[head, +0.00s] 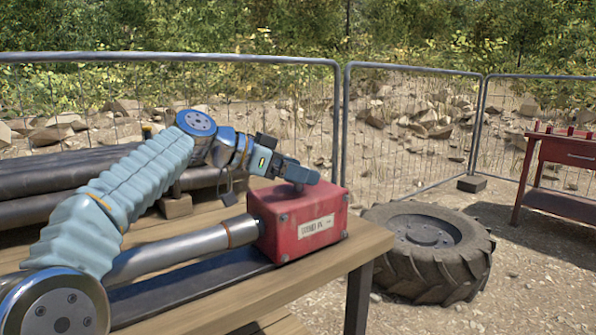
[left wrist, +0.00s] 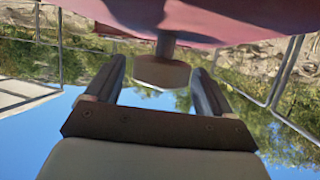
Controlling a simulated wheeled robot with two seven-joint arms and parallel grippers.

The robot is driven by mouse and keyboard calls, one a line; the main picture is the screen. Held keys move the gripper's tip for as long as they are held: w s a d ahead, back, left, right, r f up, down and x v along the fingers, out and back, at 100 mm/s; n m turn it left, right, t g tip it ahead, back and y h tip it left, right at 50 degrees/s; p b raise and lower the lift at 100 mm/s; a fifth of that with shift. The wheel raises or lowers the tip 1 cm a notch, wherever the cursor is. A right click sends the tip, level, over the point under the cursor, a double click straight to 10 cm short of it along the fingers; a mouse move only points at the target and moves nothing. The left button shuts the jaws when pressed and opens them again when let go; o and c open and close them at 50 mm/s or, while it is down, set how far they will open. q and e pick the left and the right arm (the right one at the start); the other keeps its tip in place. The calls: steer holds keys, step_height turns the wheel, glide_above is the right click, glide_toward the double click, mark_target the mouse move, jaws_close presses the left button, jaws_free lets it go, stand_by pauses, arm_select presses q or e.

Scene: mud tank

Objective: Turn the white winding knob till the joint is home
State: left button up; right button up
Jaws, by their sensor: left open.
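The red box (head: 303,222) with a white label sits on the wooden table's right end, a metal pipe (head: 185,252) meeting its left side. My left gripper (head: 306,178) is just above the box top and hides most of the knob in the head view. In the left wrist view, the knob (left wrist: 162,73) looks pale brown in shade and stands on a short stem from the red box (left wrist: 215,18). The open fingers of my left gripper (left wrist: 157,80) lie on either side of it, with gaps showing. My right gripper is not in view.
The wooden table (head: 345,262) ends just right of the box. A large tyre (head: 432,250) lies on the ground beyond. Dark pipes (head: 60,185) lie behind my left arm. A mesh fence (head: 410,130) runs behind, and a red bench (head: 560,165) stands far right.

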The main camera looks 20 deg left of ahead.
arm_select(q)
steer(key=v, duration=1.3)
steer(key=shift+s, duration=0.1)
